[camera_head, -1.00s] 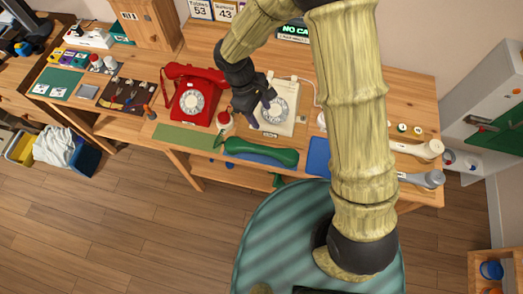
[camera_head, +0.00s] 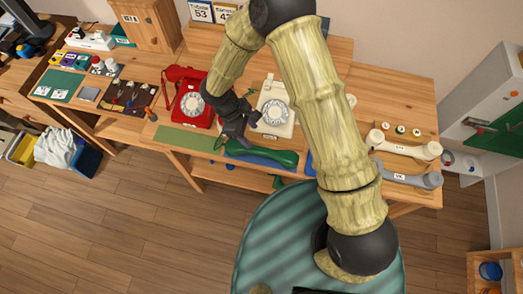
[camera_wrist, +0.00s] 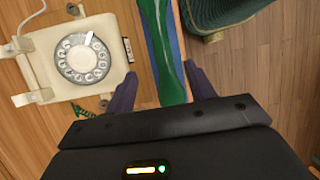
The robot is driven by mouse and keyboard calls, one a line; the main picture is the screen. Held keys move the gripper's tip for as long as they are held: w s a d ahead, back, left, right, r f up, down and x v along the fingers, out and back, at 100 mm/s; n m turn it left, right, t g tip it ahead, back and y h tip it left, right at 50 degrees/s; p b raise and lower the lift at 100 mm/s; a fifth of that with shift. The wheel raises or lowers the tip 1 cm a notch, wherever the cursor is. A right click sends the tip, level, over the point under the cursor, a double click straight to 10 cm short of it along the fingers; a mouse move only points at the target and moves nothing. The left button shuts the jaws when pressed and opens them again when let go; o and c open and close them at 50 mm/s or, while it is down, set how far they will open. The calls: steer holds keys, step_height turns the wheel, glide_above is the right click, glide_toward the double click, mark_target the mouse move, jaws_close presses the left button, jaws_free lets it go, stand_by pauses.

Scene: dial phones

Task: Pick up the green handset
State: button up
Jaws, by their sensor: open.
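The green handset (camera_head: 262,154) lies along the front edge of the wooden table in the head view, on a blue mat. In the wrist view the green handset (camera_wrist: 163,45) runs away from me between the two fingers, with blue strips of mat showing along it. My gripper (camera_head: 232,138) is above the handset's left part in the head view. In the wrist view my gripper (camera_wrist: 163,84) is open, one purple finger on each side of the handset. I cannot tell how far the fingertips reach down beside it.
A cream dial phone (camera_head: 271,110) stands just behind the handset, and a red dial phone (camera_head: 194,104) stands to the left. A cream handset (camera_head: 404,146) and a grey handset (camera_head: 408,176) lie at the right. A green mat (camera_head: 188,138) lies bare at the front left.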

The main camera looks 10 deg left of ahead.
mark_target(261, 150)
steer(key=p+x, duration=0.1)
steer(key=x, duration=0.5)
steer(key=shift+d+f, duration=0.1)
steer(key=shift+f, duration=0.25)
steer(key=shift+p, duration=0.3)
steer(key=shift+p+x, duration=1.2)
steer(key=shift+x, duration=1.4)
steer(key=shift+s, duration=0.1)
steer(key=shift+a, duration=0.25)
jaws_close()
steer(key=shift+r, duration=0.1)
